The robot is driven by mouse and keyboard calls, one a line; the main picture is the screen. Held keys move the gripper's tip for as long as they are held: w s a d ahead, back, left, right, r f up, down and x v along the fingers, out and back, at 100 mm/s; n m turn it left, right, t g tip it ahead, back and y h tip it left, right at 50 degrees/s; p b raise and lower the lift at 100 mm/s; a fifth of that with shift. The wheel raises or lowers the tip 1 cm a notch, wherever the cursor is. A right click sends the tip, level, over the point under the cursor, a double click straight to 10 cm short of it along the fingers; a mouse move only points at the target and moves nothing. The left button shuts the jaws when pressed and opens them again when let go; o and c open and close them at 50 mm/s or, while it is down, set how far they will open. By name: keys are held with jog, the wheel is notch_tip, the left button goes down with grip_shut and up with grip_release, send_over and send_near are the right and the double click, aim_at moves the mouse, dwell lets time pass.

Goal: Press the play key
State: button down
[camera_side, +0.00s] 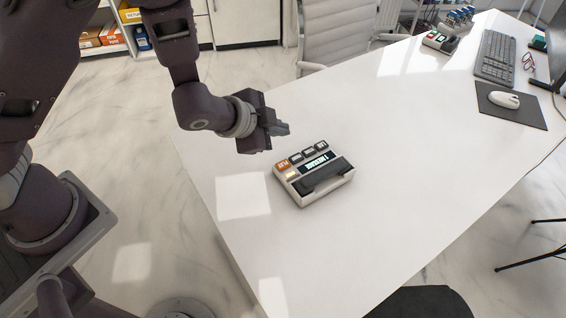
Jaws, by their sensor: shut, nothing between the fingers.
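A small cream and black message machine (313,175) lies on the white table. A row of keys runs along its far edge: an orange key (283,164) at the left end and several dark keys (309,153) beside it. The orange key's lettering looks like "PLAY", but it is small. A lit display (315,161) sits in front of the keys, with a dark handset-like bar below it. My gripper (284,128) is shut and empty. It is above the table, behind and slightly left of the machine, apart from the keys, with its fingers pointing right.
The white table (400,120) is clear around the machine. Far off at the right are a keyboard (494,57), a mouse (504,100) on a dark mat (511,112) and a small device with coloured buttons (439,40). A white chair (340,33) stands behind the table.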

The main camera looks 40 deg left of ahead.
aim_at(280, 166)
jog(key=shift+f, duration=0.15)
jog(key=shift+f, duration=4.3)
jog(key=shift+f, duration=0.1)
jog(key=shift+f, duration=0.3)
jog(key=shift+f, duration=0.45)
jog(key=shift+r, duration=0.85)
